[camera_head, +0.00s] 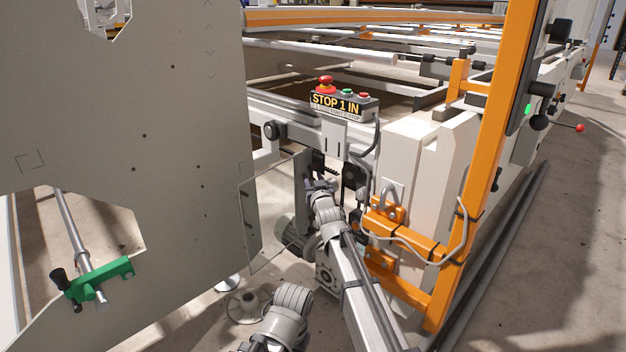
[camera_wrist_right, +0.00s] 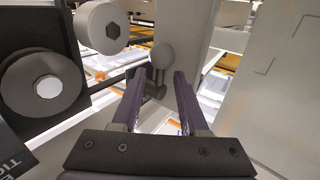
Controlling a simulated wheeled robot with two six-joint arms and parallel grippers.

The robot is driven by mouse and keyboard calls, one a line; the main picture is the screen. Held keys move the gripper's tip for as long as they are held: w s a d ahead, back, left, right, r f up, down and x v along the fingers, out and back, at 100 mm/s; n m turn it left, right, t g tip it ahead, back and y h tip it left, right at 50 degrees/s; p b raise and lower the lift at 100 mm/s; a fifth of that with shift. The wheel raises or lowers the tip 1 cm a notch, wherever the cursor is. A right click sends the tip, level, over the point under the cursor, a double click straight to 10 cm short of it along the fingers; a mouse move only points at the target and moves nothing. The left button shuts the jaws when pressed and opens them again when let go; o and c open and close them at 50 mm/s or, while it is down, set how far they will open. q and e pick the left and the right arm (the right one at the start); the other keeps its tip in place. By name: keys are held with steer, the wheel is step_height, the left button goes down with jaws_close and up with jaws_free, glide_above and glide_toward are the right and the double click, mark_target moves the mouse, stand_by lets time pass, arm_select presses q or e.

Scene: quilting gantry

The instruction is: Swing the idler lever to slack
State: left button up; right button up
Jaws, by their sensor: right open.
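My right gripper (camera_wrist_right: 157,82) is open, with two dark purplish fingers apart. A grey lever with a ball end (camera_wrist_right: 162,55), which looks like the idler lever, stands upright between the fingertips in the right wrist view. I cannot tell whether the fingers reach around it or stop short of it, and I see no clear contact. The lever is not distinguishable there. My left gripper is not in view.
In the right wrist view, a dark plate with a round roller (camera_wrist_right: 42,88) and a pale hex-centred roller (camera_wrist_right: 101,28) are left of the lever. In the head view, a control box (camera_head: 344,103) is above my gripper, and an orange post (camera_head: 490,150) stands to the right.

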jaws_close()
stand_by(0.3)
stand_by(0.4)
